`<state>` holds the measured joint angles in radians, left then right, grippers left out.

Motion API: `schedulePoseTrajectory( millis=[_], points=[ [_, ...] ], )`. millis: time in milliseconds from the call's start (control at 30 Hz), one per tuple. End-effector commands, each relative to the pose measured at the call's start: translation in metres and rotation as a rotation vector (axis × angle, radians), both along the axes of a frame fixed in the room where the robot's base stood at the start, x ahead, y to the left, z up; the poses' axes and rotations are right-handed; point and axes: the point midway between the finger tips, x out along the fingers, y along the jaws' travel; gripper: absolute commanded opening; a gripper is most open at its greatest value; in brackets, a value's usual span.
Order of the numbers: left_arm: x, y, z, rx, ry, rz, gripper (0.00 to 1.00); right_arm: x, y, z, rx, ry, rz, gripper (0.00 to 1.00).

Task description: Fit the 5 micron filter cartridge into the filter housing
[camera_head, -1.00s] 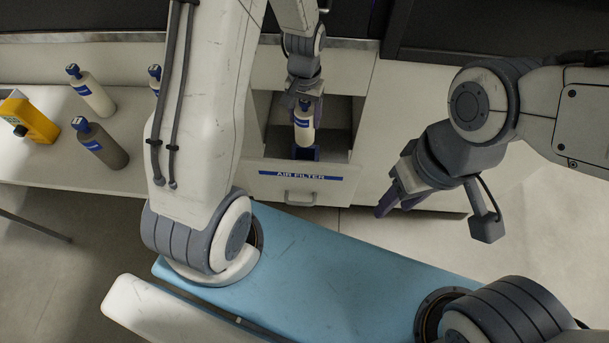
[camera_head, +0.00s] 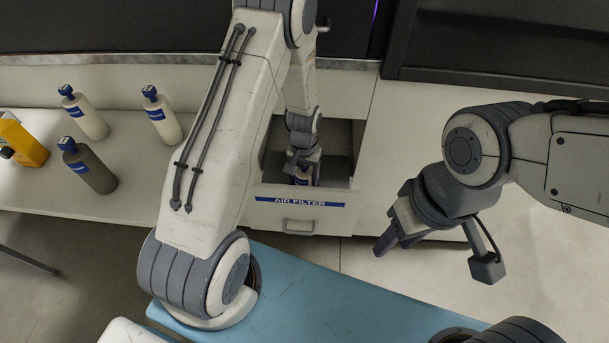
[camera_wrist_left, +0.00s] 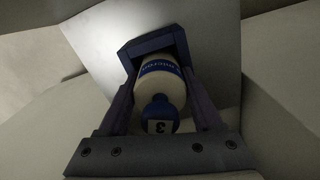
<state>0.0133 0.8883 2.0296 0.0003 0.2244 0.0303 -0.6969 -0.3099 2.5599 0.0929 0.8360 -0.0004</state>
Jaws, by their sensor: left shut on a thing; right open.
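My left gripper (camera_head: 303,160) reaches down into the open drawer labelled AIR FILTER (camera_head: 300,200). It is shut on a cream filter cartridge (camera_head: 302,178) with a blue band, mostly hidden by the gripper in the head view. In the left wrist view the cartridge (camera_wrist_left: 160,80) lies between both fingers, its blue cap toward the camera. My right gripper (camera_head: 388,243) is open and empty, right of the drawer.
Two cream bottles with blue caps (camera_head: 85,114) (camera_head: 163,118) and a grey one (camera_head: 92,168) stand on the bench at left. A yellow device (camera_head: 24,143) is at the left edge. The drawer's side walls lie close around the left gripper.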

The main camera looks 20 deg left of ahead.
Motion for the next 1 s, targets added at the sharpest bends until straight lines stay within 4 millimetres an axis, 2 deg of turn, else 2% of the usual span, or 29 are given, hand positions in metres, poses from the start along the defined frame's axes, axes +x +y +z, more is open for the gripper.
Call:
schedulePoseTrajectory(
  millis=[333, 367, 400, 433, 667, 800, 867, 1000],
  points=[
    [0.000, 0.000, -0.004, 0.000, -0.001, 0.000, 0.02, 0.000, 0.000, -0.003, 0.000, 0.000, 0.000, 0.45],
    [0.000, 0.000, -0.003, 0.000, -0.001, 0.000, 0.74, 0.000, 0.000, -0.002, 0.000, 0.000, 0.000, 0.45],
    [0.000, 0.000, -0.003, 0.000, -0.001, 0.000, 0.89, 0.000, 0.000, -0.002, 0.000, 0.000, 0.000, 0.45],
    [0.000, 0.000, -0.003, 0.000, -0.001, 0.000, 0.96, 0.000, 0.000, -0.002, 0.000, 0.000, 0.000, 0.45],
    [0.000, 0.000, -0.003, 0.000, -0.001, 0.000, 0.96, 0.000, 0.000, -0.002, 0.000, 0.000, 0.000, 0.45],
    [0.001, 0.000, 0.005, 0.000, -0.002, 0.000, 0.96, 0.000, 0.000, 0.000, 0.000, 0.000, 0.000, 0.45],
    [0.001, 0.000, 0.013, 0.000, -0.004, 0.000, 0.96, 0.000, 0.000, 0.000, 0.000, 0.000, 0.000, 0.45],
    [0.002, 0.000, 0.041, 0.000, -0.007, 0.001, 0.96, 0.000, 0.000, -0.001, 0.000, 0.000, 0.000, 0.45]
  ],
)
